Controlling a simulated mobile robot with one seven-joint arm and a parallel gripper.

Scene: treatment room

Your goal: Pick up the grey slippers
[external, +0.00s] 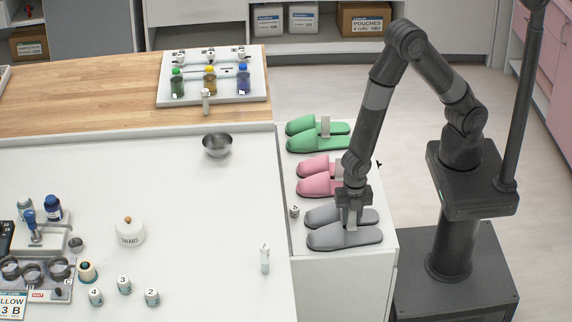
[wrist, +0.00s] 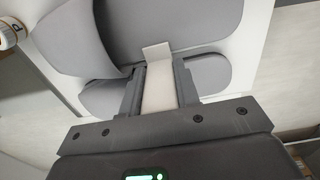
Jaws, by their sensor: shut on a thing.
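The grey slippers (external: 326,236) lie as a pair on the white cabinet top at the front, toes to the left, with a pale band standing up around their middle. My gripper (external: 350,212) is directly above them, pointing down. In the wrist view the grey slippers (wrist: 180,22) fill the upper middle. There my gripper (wrist: 160,85) has its two fingers closed on either side of the pale band (wrist: 158,80). The slippers look level; I cannot tell whether they touch the cabinet top. The fingers hide part of the slippers.
Pink slippers (external: 318,186) and green slippers (external: 305,143) lie behind on the same cabinet (external: 345,268). The white table (external: 200,245) adjoins at left, with a metal bowl (external: 217,145) and a white jar (external: 130,232).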

